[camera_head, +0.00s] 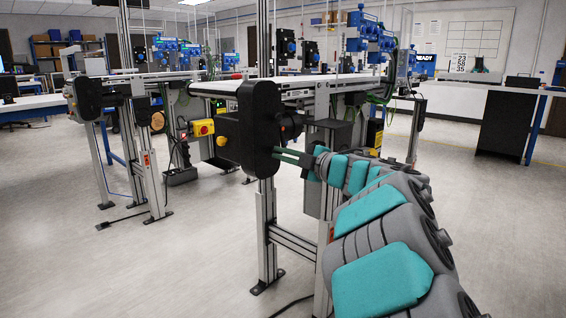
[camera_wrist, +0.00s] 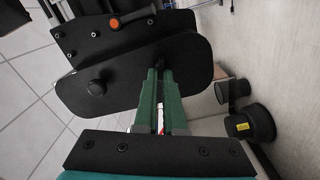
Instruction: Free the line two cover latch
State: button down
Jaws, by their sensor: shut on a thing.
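The black rounded cover (camera_head: 260,112) is at the end of the nearer conveyor in the head view. In the wrist view the cover (camera_wrist: 190,62) fills the upper middle. A small dark piece, apparently the cover latch (camera_wrist: 159,64), is between the tips of my gripper's green fingers (camera_wrist: 162,73). The fingers run close together and are shut on it; they hide much of it. In the head view my gripper (camera_head: 277,152) reaches the right side of the cover from the right. A round black knob (camera_wrist: 97,87) is on the cover, left of the fingers.
An orange-ended black handle (camera_wrist: 116,22) is on the plate above the cover in the wrist view. A yellow box with a red button (camera_head: 203,128) is left of the cover. Metal legs (camera_head: 267,235) stand below. A second conveyor (camera_head: 130,82) is farther left, with open floor between.

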jog(key=shift+f+n+b, duration=0.2)
jog(key=shift+n+b, duration=0.85)
jog(key=shift+n, duration=0.55)
jog(key=c, duration=1)
grip_release()
jog(key=v, duration=0.7)
jog(key=shift+s+d, duration=0.3)
